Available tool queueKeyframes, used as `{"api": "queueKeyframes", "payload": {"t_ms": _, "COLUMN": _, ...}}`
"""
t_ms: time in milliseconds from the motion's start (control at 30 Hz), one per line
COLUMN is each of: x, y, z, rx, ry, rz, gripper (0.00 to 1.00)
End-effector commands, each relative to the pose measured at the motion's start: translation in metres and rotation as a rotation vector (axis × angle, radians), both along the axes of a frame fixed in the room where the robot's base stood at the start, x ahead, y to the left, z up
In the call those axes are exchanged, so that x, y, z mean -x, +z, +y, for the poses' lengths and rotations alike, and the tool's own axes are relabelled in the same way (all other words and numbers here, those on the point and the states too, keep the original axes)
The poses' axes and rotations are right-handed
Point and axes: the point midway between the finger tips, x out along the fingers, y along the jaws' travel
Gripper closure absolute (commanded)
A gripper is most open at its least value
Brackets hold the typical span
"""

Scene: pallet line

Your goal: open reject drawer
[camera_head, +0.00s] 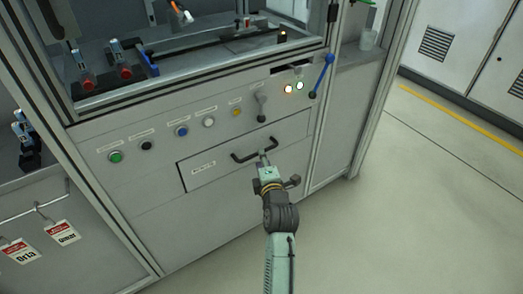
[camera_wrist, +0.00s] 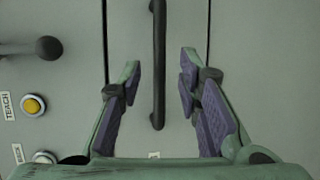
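The reject drawer (camera_head: 215,172) is a grey front panel low on the machine, flush with the panel around it. It has a dark bar handle (camera_head: 240,158) and a small label whose text is too small to read. My gripper (camera_head: 264,155) is in front of the handle in the head view. In the wrist view my gripper (camera_wrist: 160,66) is open, with one purple-padded finger on each side of the handle (camera_wrist: 159,100) and a visible gap on both sides. The drawer front (camera_wrist: 135,30) fills the middle behind it. How far the fingertips are from the panel is hard to tell.
Above the drawer are several buttons, including a green one (camera_head: 115,157) and a yellow one (camera_head: 237,112), also in the wrist view (camera_wrist: 33,105). A dark lever knob (camera_head: 261,95) and a blue-handled lever (camera_head: 323,75) stick out nearby. The floor (camera_head: 400,210) at right is clear.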

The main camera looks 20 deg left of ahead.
Motion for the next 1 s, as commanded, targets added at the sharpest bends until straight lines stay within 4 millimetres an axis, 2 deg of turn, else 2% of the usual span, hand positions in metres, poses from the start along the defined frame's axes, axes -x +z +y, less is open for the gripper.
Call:
{"api": "queueKeyframes", "payload": {"t_ms": 100, "x": -0.019, "y": -0.002, "z": 0.011, "rx": 0.0, "ry": 0.0, "rz": 0.0, "gripper": 0.69}}
{"api": "queueKeyframes", "payload": {"t_ms": 300, "x": -0.038, "y": -0.007, "z": 0.022, "rx": -0.001, "ry": 0.001, "rz": 0.0, "gripper": 0.69}}
{"api": "queueKeyframes", "payload": {"t_ms": 667, "x": -0.043, "y": -0.009, "z": 0.024, "rx": -0.001, "ry": 0.0, "rz": 0.0, "gripper": 0.69}}
{"api": "queueKeyframes", "payload": {"t_ms": 1000, "x": -0.042, "y": -0.009, "z": 0.024, "rx": -0.001, "ry": 0.0, "rz": 0.0, "gripper": 0.91}}
